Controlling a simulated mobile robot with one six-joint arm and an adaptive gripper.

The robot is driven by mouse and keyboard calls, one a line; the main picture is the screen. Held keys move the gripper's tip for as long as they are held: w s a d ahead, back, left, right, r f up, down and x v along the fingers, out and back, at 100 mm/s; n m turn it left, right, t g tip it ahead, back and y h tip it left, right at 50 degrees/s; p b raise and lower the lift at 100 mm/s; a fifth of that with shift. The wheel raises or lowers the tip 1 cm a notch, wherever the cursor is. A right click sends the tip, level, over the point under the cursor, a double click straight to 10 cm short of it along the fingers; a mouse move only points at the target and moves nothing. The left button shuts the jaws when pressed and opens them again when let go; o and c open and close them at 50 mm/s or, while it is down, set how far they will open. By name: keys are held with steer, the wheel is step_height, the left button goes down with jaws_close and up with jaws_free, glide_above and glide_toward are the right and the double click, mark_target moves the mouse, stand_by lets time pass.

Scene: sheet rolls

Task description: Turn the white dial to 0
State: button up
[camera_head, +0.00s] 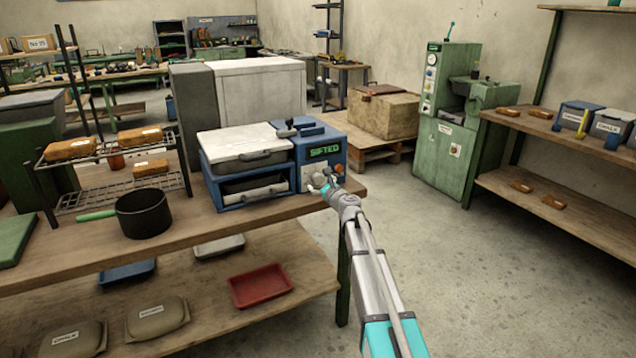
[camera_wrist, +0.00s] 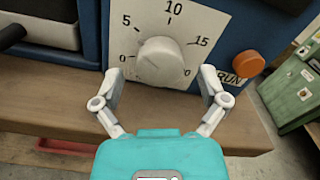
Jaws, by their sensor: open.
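The white dial (camera_wrist: 162,60) is a round knob on a pale scale plate (camera_wrist: 127,42) on the front of the blue machine (camera_head: 316,134). Marks 5, 10 and 15 show around it, and a partly hidden number ending in 0 sits at its lower right. I cannot tell exactly where the dial points. My gripper (camera_wrist: 160,74) is open in front of the dial, its fingers left and right of the knob and apart from it. In the head view, my gripper (camera_head: 323,184) is at the machine's lower front and partly hides the dial area.
An orange RUN button (camera_wrist: 249,64) is right of the plate, near my right finger. A green display (camera_head: 325,151) reads SIFTED. The wooden bench (camera_head: 230,211) runs below the machine. A black pot (camera_head: 143,214) stands to the left. Open floor lies to the right.

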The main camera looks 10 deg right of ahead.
steer(key=shift+w+a, duration=0.2)
steer(key=shift+w, duration=0.3)
steer(key=c, duration=1.1)
steer(key=shift+a, duration=0.15)
steer(key=shift+c, duration=0.2)
steer(key=shift+n, duration=0.4)
steer(key=n, duration=0.5)
steer(key=shift+d, duration=0.2)
steer(key=n, duration=0.6)
steer(key=shift+r, duration=0.1)
